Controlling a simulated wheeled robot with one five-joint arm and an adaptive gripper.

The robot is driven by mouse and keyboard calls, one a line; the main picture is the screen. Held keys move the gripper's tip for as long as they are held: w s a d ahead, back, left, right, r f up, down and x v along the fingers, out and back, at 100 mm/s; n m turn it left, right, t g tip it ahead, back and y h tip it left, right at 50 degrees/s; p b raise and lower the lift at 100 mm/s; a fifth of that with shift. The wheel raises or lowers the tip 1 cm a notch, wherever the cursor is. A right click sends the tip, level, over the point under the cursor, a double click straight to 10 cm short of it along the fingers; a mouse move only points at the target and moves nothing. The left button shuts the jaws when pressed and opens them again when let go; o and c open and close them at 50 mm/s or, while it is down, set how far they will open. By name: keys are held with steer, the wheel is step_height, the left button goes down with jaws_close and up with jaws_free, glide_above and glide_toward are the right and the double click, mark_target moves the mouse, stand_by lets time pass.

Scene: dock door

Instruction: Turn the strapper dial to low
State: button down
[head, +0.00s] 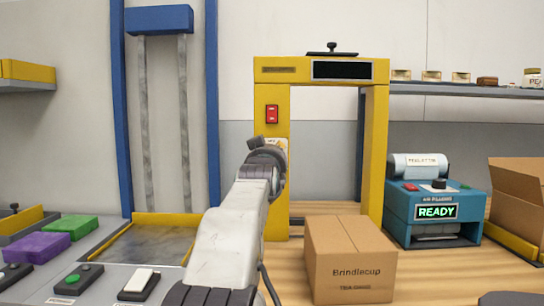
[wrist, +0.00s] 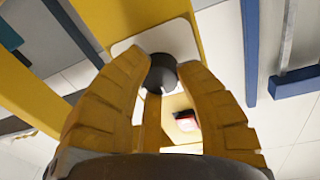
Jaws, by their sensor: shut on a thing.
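The yellow strapper (head: 375,160) is an arch with a dark display on top. Its dial (wrist: 163,70) is a dark round knob on a pale plate, seen in the wrist view. In the head view my arm hides the dial, and only an edge of a light label (head: 281,146) shows on the left post. My gripper (wrist: 162,78) has its yellow fingers closed around the dial from both sides; in the head view the gripper (head: 264,152) is at the left post. The dial's pointer and markings cannot be read.
A red switch (head: 272,114) is above the gripper on the same post. A Brindlecup carton (head: 350,268) stands right of my arm. A blue machine reading READY (head: 436,212) stands further right. Purple (head: 37,246) and green (head: 66,227) blocks lie at left.

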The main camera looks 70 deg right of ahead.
steer(key=c, duration=0.8)
jaws_free()
steer(key=shift+w, duration=0.1)
steer(key=v, duration=1.2)
